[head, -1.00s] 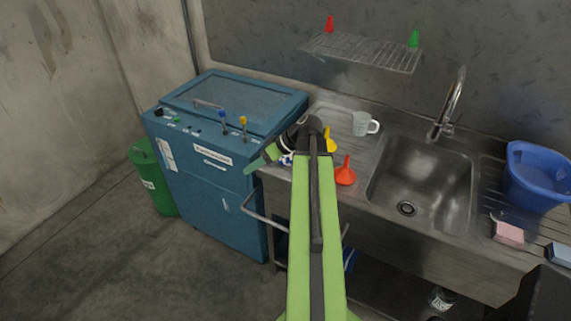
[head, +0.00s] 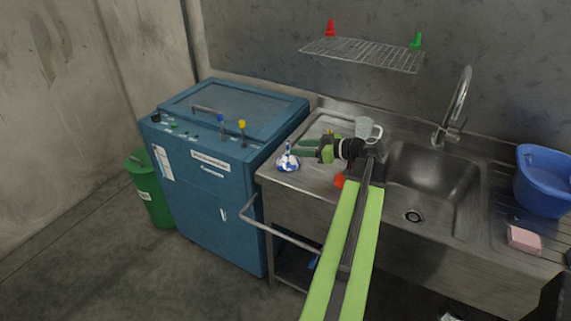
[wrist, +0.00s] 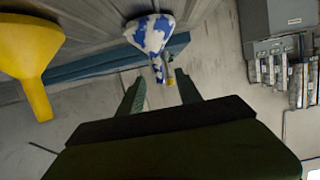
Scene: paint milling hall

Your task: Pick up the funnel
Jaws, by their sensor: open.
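A white funnel with blue patches (head: 289,162) stands wide end down on the left part of the steel drainboard. In the wrist view this funnel (wrist: 152,36) appears just beyond the fingertips, roughly centred between them. A yellow funnel (wrist: 28,52) is large at the left of the wrist view; my arm hides it in the head view. An orange-red funnel (head: 339,181) is mostly hidden behind my arm. My gripper (head: 303,150) points left over the drainboard, with its fingers apart and nothing between them. The fingers (wrist: 158,92) also show in the wrist view.
A grey-white mug (head: 365,128) stands behind my wrist. The sink (head: 430,185) is to the right, with a blue tub (head: 545,182) and a pink sponge (head: 523,238) beyond. A wire shelf (head: 362,54) holds small red and green cones. A blue machine (head: 215,170) adjoins the left side.

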